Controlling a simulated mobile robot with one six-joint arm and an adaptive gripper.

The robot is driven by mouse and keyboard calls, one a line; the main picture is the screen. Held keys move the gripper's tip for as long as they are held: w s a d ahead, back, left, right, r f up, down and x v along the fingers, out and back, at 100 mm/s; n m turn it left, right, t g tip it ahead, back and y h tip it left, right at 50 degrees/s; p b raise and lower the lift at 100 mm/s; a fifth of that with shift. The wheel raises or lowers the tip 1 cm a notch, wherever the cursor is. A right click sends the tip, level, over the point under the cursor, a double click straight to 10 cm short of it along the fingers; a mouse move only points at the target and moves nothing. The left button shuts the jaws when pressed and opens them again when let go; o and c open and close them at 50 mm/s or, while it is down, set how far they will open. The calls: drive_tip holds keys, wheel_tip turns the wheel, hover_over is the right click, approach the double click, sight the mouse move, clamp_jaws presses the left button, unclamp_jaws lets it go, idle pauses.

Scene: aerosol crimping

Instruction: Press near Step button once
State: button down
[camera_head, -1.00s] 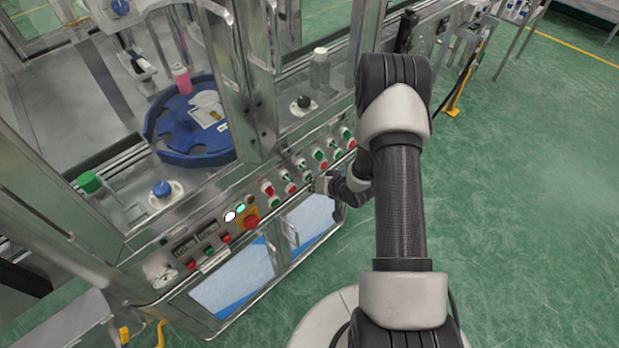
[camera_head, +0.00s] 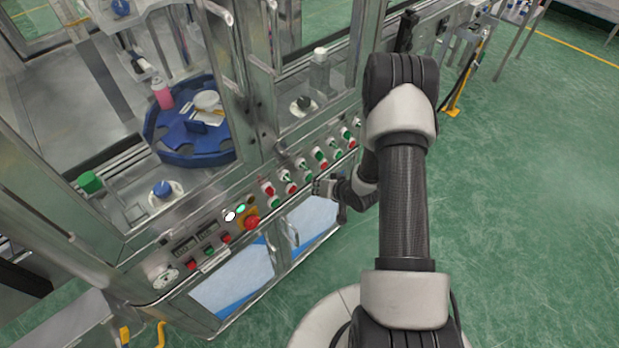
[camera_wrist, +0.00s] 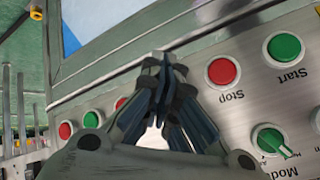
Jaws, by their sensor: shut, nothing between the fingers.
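The control panel (camera_head: 205,235) runs along the front of the machine, with several red and green buttons and switches. My gripper (camera_head: 318,187) is close in front of it, right of the yellow-backed emergency stop. In the wrist view my gripper (camera_wrist: 165,62) is shut and empty, its fingertips together over the panel. A red button labelled Stop (camera_wrist: 223,71), a green button labelled Start (camera_wrist: 285,47) and a green Mode switch (camera_wrist: 269,141) lie to its right. No Step label is legible. The fingers hide part of the panel, and whether they touch it I cannot tell.
A red emergency stop (camera_head: 252,222) sits on a yellow plate beside lit lamps (camera_head: 231,216). Behind the glass is a blue turntable (camera_head: 196,151) with a pink bottle (camera_head: 163,94). Metal door handles (camera_head: 270,257) project below the panel. Green floor is open at the right.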

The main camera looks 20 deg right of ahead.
drive_tip(key=s, duration=0.1)
drive_tip(key=s+d, duration=0.1)
drive_tip(key=s, duration=0.2)
drive_tip(key=shift+s+d, duration=0.35)
drive_tip(key=shift+s, duration=0.05)
idle(0.8)
